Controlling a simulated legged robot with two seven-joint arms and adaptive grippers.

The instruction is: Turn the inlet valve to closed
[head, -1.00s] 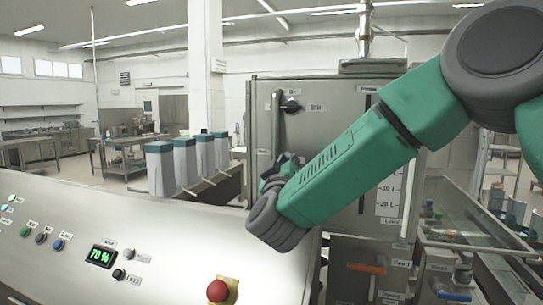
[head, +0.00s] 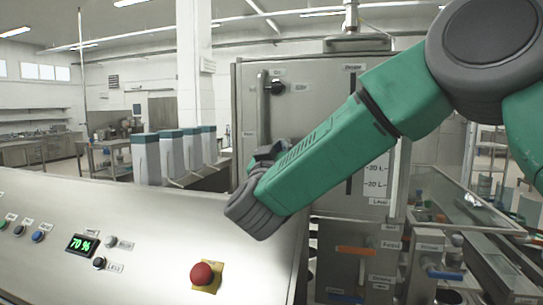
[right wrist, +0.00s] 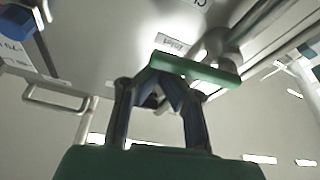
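A steel cabinet (head: 310,80) stands behind the sloped control panel. A long upright lever with a black hub (head: 274,87) is on its upper left front. My right gripper (head: 268,152) reaches to the cabinet's left front below this lever; my green arm hides much of what lies there. In the right wrist view, a green bar-shaped handle (right wrist: 205,73) lies across the fingertips of my right gripper (right wrist: 163,78). The fingers come close together at the bar, but whether they grip it is unclear. My left gripper is out of view.
The control panel (head: 150,235) has a red button (head: 202,274) and a 70 % display (head: 82,243). An orange handle (head: 357,251) and a blue handle (head: 445,273) sit low at right. Several teal-topped bins (head: 146,160) stand behind the panel.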

